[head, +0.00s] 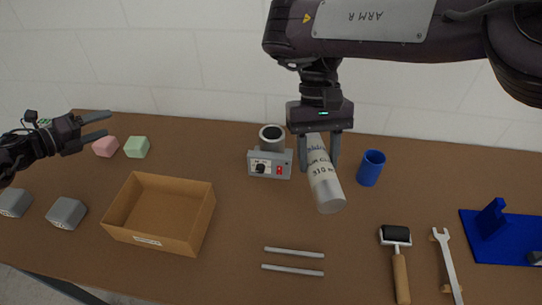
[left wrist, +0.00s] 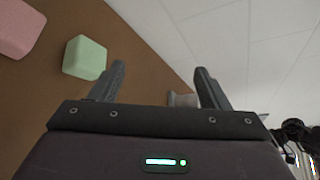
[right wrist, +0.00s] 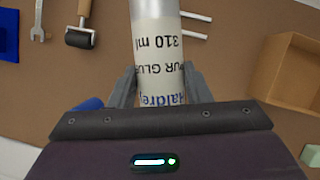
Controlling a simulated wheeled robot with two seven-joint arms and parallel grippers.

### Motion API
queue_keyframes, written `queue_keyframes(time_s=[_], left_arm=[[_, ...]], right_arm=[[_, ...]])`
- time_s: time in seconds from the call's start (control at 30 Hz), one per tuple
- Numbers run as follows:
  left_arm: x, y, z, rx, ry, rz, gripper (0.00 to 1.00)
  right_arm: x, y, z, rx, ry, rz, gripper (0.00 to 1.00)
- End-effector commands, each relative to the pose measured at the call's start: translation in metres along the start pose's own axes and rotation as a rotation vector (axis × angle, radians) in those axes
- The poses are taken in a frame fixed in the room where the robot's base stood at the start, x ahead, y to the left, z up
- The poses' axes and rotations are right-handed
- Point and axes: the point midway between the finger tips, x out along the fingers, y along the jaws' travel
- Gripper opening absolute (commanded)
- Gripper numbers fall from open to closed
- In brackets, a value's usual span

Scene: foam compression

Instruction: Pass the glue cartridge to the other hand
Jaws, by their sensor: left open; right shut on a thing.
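The glue cartridge (head: 325,181) is a white and silver cylinder with a "310 ml" label. My right gripper (head: 320,150) is shut on it and holds it tilted above the middle of the table. In the right wrist view the cartridge (right wrist: 158,50) stands between the fingers (right wrist: 160,90), its label upside down. My left gripper (head: 108,126) is open and empty at the far left, near the pink and green foam blocks. In the left wrist view its fingers (left wrist: 158,85) are spread with nothing between them. The two grippers are far apart.
A pink block (head: 105,146), green block (head: 137,147), grey blocks (head: 67,213) and cardboard box (head: 158,238) lie left. A grey device (head: 270,165), blue cup (head: 371,167), two rods (head: 293,269), roller (head: 400,275), wrench (head: 447,262) and blue fixture (head: 490,222) occupy the rest.

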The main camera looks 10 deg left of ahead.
Motion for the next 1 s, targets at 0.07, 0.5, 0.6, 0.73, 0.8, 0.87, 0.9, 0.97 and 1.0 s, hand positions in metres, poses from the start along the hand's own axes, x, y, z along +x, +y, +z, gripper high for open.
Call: queue_keyframes(time_s=[0.07,0.5,0.6,0.73,0.8,0.87,0.9,0.97,1.0], left_arm=[[0.02,-0.047,-0.009,-0.045,0.041,-0.123,0.7],[0.1,-0.255,-0.147,-0.48,0.471,-0.287,0.7],[0.102,-0.297,-0.19,-0.516,0.589,-0.237,0.7],[0.092,-0.345,-0.249,-0.503,0.731,-0.14,0.7],[0.081,-0.365,-0.28,-0.465,0.79,-0.075,0.7],[0.071,-0.376,-0.304,-0.417,0.823,-0.014,0.7],[0.066,-0.379,-0.317,-0.379,0.831,0.025,0.7],[0.06,-0.379,-0.333,-0.316,0.825,0.077,0.7],[0.059,-0.377,-0.34,-0.275,0.815,0.104,0.7]], right_arm=[[-0.001,0.0,0.0,0.0,0.001,0.0,0.1],[-0.001,0.0,0.0,0.0,0.001,0.0,0.1],[-0.001,0.0,0.0,0.0,0.001,0.0,0.1],[-0.001,0.0,0.0,0.0,0.001,0.0,0.1],[-0.001,0.0,0.0,0.0,0.001,0.0,0.1],[-0.001,0.0,0.0,0.0,0.001,0.0,0.1],[-0.001,0.0,0.0,0.0,0.001,0.0,0.1],[-0.001,0.0,0.0,0.0,0.001,0.0,0.1],[-0.001,0.0,0.0,0.0,0.001,0.0,0.1]])
